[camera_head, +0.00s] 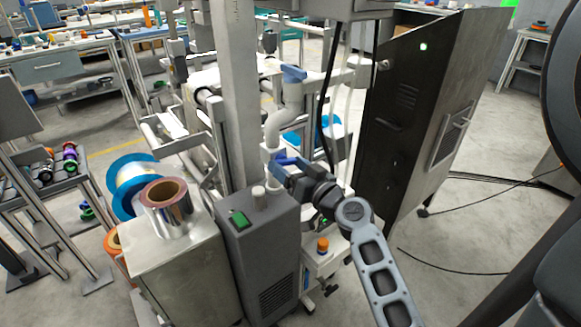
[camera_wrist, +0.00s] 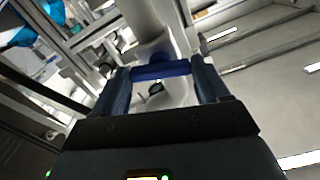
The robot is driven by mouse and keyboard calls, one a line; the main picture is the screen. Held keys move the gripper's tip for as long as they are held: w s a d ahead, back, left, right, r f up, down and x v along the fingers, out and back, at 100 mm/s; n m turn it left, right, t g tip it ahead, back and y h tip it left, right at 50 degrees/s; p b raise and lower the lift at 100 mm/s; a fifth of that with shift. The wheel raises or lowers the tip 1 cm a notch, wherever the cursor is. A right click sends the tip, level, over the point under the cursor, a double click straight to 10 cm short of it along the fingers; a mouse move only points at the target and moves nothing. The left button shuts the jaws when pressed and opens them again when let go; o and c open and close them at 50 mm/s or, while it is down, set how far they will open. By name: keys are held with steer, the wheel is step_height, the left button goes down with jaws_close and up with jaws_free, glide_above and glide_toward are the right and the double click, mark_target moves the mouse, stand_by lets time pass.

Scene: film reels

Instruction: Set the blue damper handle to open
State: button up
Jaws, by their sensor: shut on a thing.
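The blue damper handle (camera_head: 286,160) is on the white pipe (camera_head: 276,125) in the middle of the head view, above a grey machine box. In the wrist view the handle (camera_wrist: 162,71) is a blue bar crossing between my two fingers, with the white pipe (camera_wrist: 143,22) behind it. My gripper (camera_head: 281,167) is at the pipe, with its jaws closed on the handle; it also shows in the wrist view (camera_wrist: 162,80). In the head view my gripper partly hides the handle. I cannot tell its exact damper setting.
The grey box (camera_head: 262,262) with a green switch stands below the pipe. A metal cabinet (camera_head: 170,262) carries a film roll (camera_head: 166,194) at left. A tall dark cabinet (camera_head: 400,120) stands at right. Another blue part (camera_head: 293,73) sits higher on the pipe. Cables cross the right-hand floor.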

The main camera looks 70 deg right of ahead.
steer(key=c, duration=0.4)
steer(key=shift+m, duration=0.3)
steer(key=m, duration=0.4)
steer(key=shift+m, duration=0.4)
steer(key=m, duration=0.4)
steer(key=shift+m+p, duration=0.3)
steer(key=shift+p, duration=0.1)
steer(key=m+p, duration=0.1)
steer(key=m, duration=0.3)
steer(key=shift+m, duration=0.4)
steer(key=o, duration=1.1)
steer(key=shift+c, duration=0.2)
